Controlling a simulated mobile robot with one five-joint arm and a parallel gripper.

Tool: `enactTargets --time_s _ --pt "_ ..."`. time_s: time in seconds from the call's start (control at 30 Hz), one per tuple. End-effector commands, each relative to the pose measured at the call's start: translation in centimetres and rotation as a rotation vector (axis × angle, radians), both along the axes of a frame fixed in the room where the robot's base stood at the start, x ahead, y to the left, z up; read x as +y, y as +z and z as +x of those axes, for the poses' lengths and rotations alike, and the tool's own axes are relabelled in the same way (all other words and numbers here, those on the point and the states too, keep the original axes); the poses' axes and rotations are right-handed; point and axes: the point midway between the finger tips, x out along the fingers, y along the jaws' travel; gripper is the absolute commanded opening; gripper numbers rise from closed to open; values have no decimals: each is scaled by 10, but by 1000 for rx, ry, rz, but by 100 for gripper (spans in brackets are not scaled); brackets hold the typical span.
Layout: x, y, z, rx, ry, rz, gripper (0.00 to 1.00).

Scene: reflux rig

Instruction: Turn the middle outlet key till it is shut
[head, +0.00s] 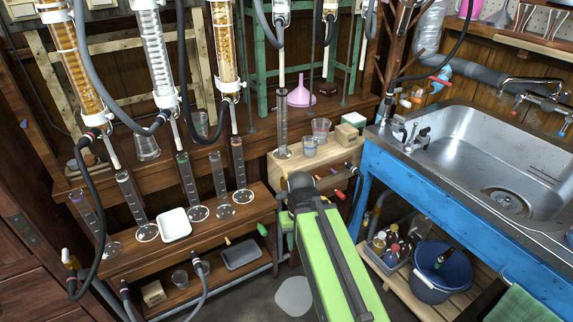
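A row of small outlet keys sits on the front of the pale wooden bench left of the sink. Among them, a red-tipped key (340,194) and a key higher up (334,170) show beside the end of my arm. They are too small to tell which is the middle one or how each is turned. A yellow key (228,240) and a green key (262,229) show on the lower bench edge at left. My green arm reaches up from the bottom and ends in a dark joint. My gripper is not visible, so its state and contact are hidden.
A steel sink (490,150) on a blue frame stands at right, with a blue bucket (445,272) under it. Several glass cylinders and a white tray (174,224) stand on the left bench. Dark hoses hang over the left side. A little floor is clear around my arm.

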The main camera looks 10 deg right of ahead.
Motion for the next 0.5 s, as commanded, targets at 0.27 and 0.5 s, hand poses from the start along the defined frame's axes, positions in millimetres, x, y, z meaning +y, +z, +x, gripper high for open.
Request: enactTargets --time_s 0.27,0.5 --pt "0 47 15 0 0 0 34" --pt "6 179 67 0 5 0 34"
